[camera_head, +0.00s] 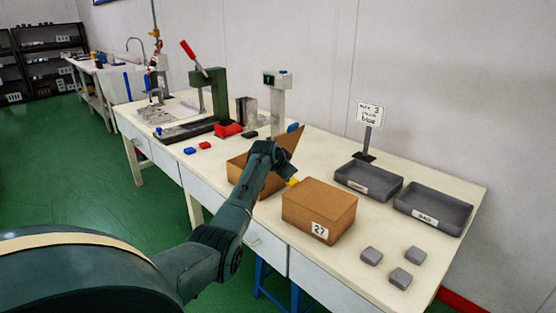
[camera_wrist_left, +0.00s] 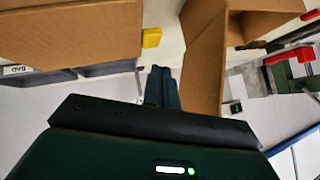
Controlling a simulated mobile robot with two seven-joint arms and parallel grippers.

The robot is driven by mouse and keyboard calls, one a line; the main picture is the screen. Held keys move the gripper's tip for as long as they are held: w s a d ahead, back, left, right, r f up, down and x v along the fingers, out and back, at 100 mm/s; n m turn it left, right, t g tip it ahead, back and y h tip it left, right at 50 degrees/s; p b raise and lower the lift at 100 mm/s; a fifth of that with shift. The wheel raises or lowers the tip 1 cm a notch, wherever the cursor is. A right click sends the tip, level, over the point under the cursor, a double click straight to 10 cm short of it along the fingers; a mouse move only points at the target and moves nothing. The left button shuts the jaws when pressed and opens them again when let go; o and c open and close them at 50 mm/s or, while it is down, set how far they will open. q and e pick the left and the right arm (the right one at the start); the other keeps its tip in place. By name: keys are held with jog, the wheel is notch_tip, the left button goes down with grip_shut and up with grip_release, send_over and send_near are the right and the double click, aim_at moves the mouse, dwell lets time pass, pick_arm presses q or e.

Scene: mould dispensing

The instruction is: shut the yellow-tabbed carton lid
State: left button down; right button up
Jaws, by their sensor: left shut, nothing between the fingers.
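A closed brown carton (camera_head: 320,207) with a "27" label stands on the table; its top is flat. A yellow tab (camera_head: 292,182) shows at its left edge, and against the carton's side in the left wrist view (camera_wrist_left: 151,38). A second brown carton (camera_head: 236,168) stands to the left, open, its lid flap (camera_head: 289,146) raised and tilted; the flap also shows in the left wrist view (camera_wrist_left: 205,65). My left gripper (camera_wrist_left: 162,88) is shut and empty, beside this raised flap in the wrist view.
Two grey trays (camera_head: 368,193) (camera_head: 433,226) lie at the back right. Several small grey blocks (camera_head: 371,256) lie near the front right edge.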

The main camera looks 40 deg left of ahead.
pick_arm(q)
jog(key=v, duration=0.7)
jog(key=shift+s, duration=0.25)
jog(key=shift+d, duration=0.1)
jog(key=s+d+f+m+t+h+p, duration=0.1)
jog(key=s+d+f, duration=0.5)
jog(key=d+f, duration=0.3)
jog(key=s+d+f+m+h, duration=0.1)
jog(key=s+d+f, duration=0.4)
jog(key=d+f, duration=0.45)
jog(key=s+d+f+h+p, duration=0.1)
jog(key=s+d+h, duration=0.3)
jog(key=s+d, duration=1.5)
jog(key=shift+s+f+n+t+h, duration=0.3)
jog(key=shift+s+f+n, duration=0.1)
jog(key=shift+s+f, duration=0.35)
jog(key=shift+s+a, duration=0.1)
jog(key=shift+a, duration=0.05)
